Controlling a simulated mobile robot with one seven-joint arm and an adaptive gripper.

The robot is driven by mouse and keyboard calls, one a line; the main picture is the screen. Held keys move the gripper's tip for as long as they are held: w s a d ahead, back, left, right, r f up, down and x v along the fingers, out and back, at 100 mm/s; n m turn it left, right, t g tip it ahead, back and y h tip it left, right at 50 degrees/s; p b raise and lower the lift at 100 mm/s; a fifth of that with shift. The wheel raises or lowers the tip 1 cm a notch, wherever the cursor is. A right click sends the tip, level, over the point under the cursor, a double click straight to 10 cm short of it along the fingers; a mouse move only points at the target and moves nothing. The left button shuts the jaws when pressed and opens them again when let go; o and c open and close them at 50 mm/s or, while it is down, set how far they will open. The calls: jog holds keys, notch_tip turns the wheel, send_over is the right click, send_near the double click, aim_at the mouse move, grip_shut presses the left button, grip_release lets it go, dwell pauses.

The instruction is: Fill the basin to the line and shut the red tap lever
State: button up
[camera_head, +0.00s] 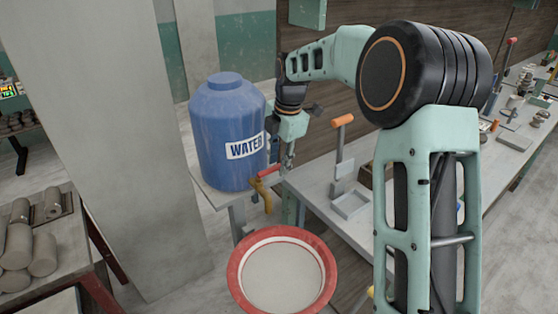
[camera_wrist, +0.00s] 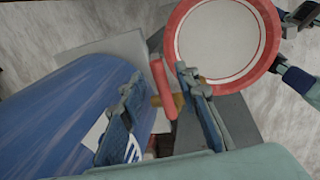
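A blue water barrel (camera_head: 222,140) labelled WATER stands on a stand in the head view. Its brass tap (camera_head: 266,198) has a red lever (camera_head: 267,171). A basin with a red rim (camera_head: 238,291) and pale inside sits below and in front of the tap. In the wrist view the basin (camera_wrist: 267,62) shows a thin red line around its inside; I cannot tell the water level. I make out no stream at the tap. My gripper (camera_wrist: 159,76) is open, its fingers apart on either side of the red lever (camera_wrist: 160,78). My gripper (camera_head: 288,158) is beside the barrel's right.
A long workbench (camera_head: 330,205) with an orange-handled tool (camera_head: 342,121) runs along the right. A table with grey clay rolls (camera_head: 42,252) stands at the left, near a pale pillar (camera_head: 125,140). My arm covers part of the bench.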

grip_shut()
dwell(0.3)
jog(key=shift+s+d+m+h+b, duration=0.25)
jog(key=shift+s+m+b, duration=0.4)
jog(key=shift+m, duration=0.7)
jog(key=shift+s+d+m+h+b, duration=0.15)
jog(key=shift+s+m+h+b, duration=0.2)
jog(key=shift+s+m, duration=0.75)
jog(key=shift+w+m, duration=0.25)
jog(key=shift+w, duration=0.05)
grip_release()
